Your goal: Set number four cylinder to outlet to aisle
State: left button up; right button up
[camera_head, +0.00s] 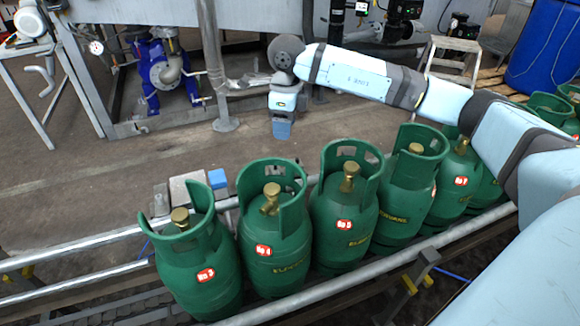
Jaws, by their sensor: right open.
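Green gas cylinders with brass valves and open collars stand upright in a row on the conveyor (130,268). The second cylinder from the left (272,245) has a red label that seems to read number 4, but the print is small. The leftmost cylinder (200,265) and the third one (345,215) carry similar labels that I cannot read surely. My right gripper (282,130) is open and empty. It points down over the floor behind the row, apart from the cylinders. My left gripper is not in view.
Metal rails (330,285) run along the conveyor. A small grey device with a blue block (217,179) sits behind the leftmost cylinders. The floor aisle (80,200) behind is clear. A blue pump (160,72), a step stool (452,60) and a blue drum (545,45) stand farther back.

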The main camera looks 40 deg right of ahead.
aim_at(290, 162)
jog(key=shift+h, duration=0.3)
jog(key=f, duration=0.4)
jog(key=d+f+b, duration=0.1)
jog(key=f, duration=0.8)
jog(key=shift+w+d+b, duration=0.15)
jog(key=shift+d+b, duration=0.15)
jog(key=shift+b, duration=0.1)
